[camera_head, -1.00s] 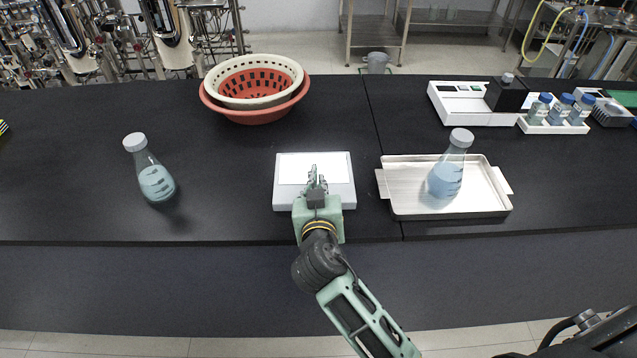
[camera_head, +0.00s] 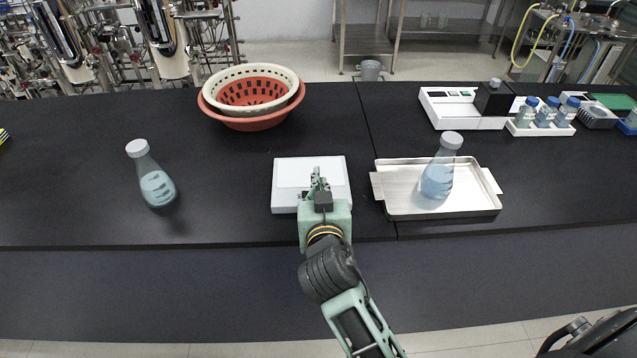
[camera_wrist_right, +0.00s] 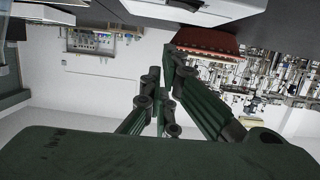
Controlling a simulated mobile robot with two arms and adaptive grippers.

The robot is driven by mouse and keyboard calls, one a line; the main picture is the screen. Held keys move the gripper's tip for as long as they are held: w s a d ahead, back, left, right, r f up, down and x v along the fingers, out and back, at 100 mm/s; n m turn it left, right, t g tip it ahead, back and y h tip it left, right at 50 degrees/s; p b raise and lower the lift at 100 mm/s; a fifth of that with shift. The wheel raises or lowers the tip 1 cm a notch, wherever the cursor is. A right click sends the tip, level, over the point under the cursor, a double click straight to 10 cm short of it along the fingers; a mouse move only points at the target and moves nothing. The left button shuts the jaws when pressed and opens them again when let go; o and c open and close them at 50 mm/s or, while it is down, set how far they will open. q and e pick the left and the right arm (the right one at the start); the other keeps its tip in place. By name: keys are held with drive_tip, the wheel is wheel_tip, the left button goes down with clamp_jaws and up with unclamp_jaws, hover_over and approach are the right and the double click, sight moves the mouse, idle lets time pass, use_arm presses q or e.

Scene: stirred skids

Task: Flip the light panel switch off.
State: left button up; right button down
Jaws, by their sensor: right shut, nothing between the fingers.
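The light panel (camera_head: 288,178) is a flat white box with a paler top, lying on the black bench in the middle of the head view. My right gripper (camera_head: 319,178) is in front of the panel's near right part in that view, with its fingers toward the panel. It is shut and empty. The switch cannot be made out, and the gripper hides part of the panel's near side. In the right wrist view the gripper's fingers (camera_wrist_right: 164,85) show below a pale box edge at the top; contact cannot be told. My left gripper is not in view.
A metal tray (camera_head: 400,208) holding a flask (camera_head: 437,180) stands close right of the panel. Another flask (camera_head: 157,188) stands to the left. Nested bowls (camera_head: 252,123) are behind. White equipment and bottles (camera_head: 545,113) stand back right.

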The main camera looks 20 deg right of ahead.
drive_tip(key=b+v, duration=0.1)
drive_tip(key=v, duration=0.4)
drive_tip(key=shift+s+d, duration=0.1)
idle(0.3)
